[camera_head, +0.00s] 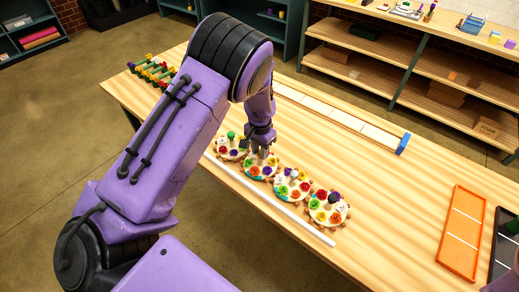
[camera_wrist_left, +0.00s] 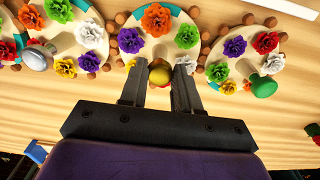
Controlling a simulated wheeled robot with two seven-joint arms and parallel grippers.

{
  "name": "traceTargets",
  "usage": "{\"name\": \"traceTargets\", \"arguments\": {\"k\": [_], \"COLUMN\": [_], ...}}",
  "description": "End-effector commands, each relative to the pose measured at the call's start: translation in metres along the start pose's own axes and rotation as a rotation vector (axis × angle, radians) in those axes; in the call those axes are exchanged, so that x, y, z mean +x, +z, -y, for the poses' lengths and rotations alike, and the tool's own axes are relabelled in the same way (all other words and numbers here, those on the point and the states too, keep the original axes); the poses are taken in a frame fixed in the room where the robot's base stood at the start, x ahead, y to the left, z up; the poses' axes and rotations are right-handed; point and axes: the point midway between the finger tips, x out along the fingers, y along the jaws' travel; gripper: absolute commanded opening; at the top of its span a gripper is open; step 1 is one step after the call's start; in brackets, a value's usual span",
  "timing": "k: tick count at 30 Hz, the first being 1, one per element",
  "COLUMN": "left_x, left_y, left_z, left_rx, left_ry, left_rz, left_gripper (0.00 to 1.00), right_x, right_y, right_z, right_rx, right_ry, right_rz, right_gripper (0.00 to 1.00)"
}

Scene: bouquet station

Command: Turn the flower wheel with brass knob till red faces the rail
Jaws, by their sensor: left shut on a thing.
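Several round flower wheels stand in a row on the wooden table. My left gripper (camera_head: 262,152) is over the second wheel (camera_head: 254,172) from the left in the head view. In the left wrist view, its fingers (camera_wrist_left: 160,90) are shut on the round brass knob (camera_wrist_left: 160,72). That wheel carries an orange flower (camera_wrist_left: 156,18) on its rail side, with purple (camera_wrist_left: 133,48), green (camera_wrist_left: 187,36) and white flowers around. A bit of red shows by the knob, mostly hidden by the fingers. The white rail (camera_head: 270,198) runs along the wheels. My right gripper is out of view.
The neighbouring wheels bear a silver knob (camera_wrist_left: 37,59) and a green knob (camera_wrist_left: 263,86), close on both sides. A wheel with a black knob (camera_head: 334,198) ends the row. An orange tray (camera_head: 461,226) lies at the right. The table between is clear.

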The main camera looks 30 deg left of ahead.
Motion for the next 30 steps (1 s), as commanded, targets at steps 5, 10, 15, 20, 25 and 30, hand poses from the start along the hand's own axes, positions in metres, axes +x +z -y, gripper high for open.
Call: {"name": "traceTargets", "arguments": {"k": [5, 10, 15, 20, 25, 30], "left_x": [0.0001, 0.0001, 0.0001, 0.0000, -0.0001, -0.0001], "left_y": [-0.0014, -0.0013, -0.0012, -0.0012, -0.0012, -0.0012], "left_z": [-0.0009, -0.0008, -0.0005, -0.0003, -0.0001, 0.0001], "left_rx": [-0.166, -0.328, -0.488, -0.640, -0.802, -0.964], "left_ry": [0.002, 0.002, 0.001, 0.001, 0.001, 0.001], "left_rz": [-0.004, -0.003, -0.003, -0.003, -0.003, -0.003], "left_gripper": [0.01, 0.01, 0.01, 0.01, 0.01, 0.01], "right_x": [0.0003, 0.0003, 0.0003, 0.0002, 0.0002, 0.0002], "right_y": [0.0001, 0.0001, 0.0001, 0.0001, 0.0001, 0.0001], "right_z": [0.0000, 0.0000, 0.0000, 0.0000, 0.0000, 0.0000], "right_rx": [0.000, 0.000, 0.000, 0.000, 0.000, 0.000], "right_ry": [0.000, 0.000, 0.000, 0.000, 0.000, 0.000], "right_rz": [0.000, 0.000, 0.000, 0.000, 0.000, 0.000], "right_gripper": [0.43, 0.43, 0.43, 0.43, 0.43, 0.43]}}
